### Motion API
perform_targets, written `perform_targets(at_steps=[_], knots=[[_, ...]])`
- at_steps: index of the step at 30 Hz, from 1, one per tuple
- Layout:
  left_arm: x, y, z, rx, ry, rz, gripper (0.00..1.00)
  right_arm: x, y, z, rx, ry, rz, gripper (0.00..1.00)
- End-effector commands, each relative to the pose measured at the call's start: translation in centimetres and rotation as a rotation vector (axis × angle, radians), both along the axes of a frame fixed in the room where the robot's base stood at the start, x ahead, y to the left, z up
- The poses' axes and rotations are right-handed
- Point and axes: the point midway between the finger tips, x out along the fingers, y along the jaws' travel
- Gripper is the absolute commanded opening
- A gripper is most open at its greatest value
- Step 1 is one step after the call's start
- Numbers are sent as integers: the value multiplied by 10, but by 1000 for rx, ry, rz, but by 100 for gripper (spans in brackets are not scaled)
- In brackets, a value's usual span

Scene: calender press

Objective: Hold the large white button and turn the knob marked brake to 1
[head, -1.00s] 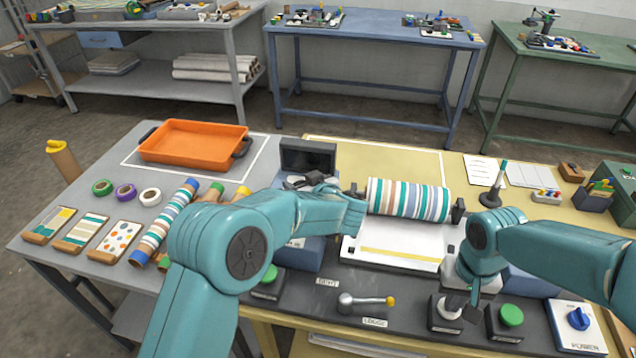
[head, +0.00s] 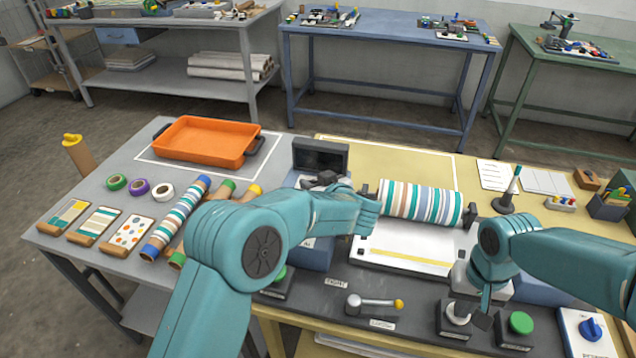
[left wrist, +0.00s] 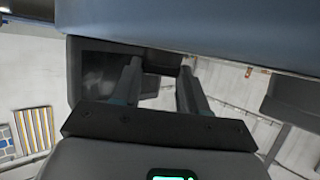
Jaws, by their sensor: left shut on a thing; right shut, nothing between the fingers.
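The large white button (head: 458,318) sits in a dark square box at the front right of the press. My right gripper (head: 484,304) is shut and empty, pointing down at the button's right edge and partly covering it. I cannot tell whether the button is pressed in. My left gripper (head: 322,183) is at the press's left end, below a dark screen, shut on a small dark knob. The left wrist view shows its two fingers (left wrist: 160,85) with a dark part between their tips. The brake mark and the knob's setting are hidden.
A striped roller (head: 420,203) lies above a white sheet between my arms. A yellow-tipped lever (head: 375,305), a green button (head: 521,322) and a blue power knob (head: 590,329) stand along the front. An orange tray (head: 205,142) is at the back left.

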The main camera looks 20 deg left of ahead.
Motion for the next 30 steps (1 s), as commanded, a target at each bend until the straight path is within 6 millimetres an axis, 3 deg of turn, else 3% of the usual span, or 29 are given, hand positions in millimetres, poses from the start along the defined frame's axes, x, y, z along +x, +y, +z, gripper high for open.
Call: perform_targets(at_steps=[30], knots=[[8,-1,1,4,-7,445,12,-3,-1,-5,-4,15,2,0]])
